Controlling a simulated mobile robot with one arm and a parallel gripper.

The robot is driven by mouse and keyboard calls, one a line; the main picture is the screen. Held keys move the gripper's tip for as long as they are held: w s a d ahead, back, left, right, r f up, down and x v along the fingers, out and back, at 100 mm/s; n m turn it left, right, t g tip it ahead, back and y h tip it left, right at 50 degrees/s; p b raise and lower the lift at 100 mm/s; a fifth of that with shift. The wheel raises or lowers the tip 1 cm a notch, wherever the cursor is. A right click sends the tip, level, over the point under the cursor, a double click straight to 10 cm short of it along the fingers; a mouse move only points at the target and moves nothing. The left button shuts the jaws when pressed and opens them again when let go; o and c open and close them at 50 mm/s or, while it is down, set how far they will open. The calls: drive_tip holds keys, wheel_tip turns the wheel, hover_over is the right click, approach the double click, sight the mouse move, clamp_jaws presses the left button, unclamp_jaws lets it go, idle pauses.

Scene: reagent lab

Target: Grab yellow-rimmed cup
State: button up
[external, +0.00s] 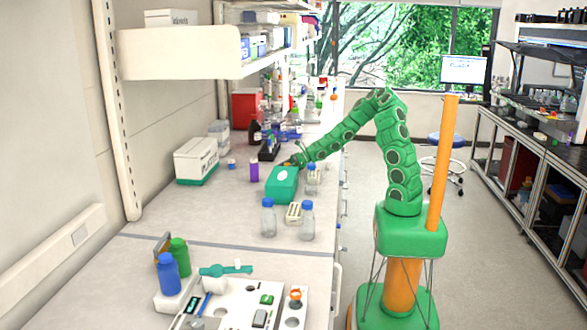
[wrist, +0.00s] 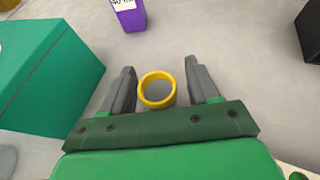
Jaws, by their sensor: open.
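The yellow-rimmed cup (wrist: 157,90) stands upright on the bench in the wrist view, seen from above with a grey inside. My gripper (wrist: 160,80) is open, with one grey finger on each side of the cup. I see a gap between each finger and the rim, and the cup is not gripped. In the external view my gripper (external: 291,162) is small, low over the bench behind the green box, and its fingers are hard to make out. The cup cannot be made out clearly there.
A green box (wrist: 45,75) stands close on the left in the wrist view; it also shows in the external view (external: 282,186). A purple container (wrist: 129,14) stands beyond the cup. A dark object (wrist: 310,30) is at the upper right. Blue-capped bottles (external: 268,218) stand nearer the camera.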

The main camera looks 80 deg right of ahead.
drive_tip(key=c, duration=1)
drive_tip(key=shift+r, duration=0.1)
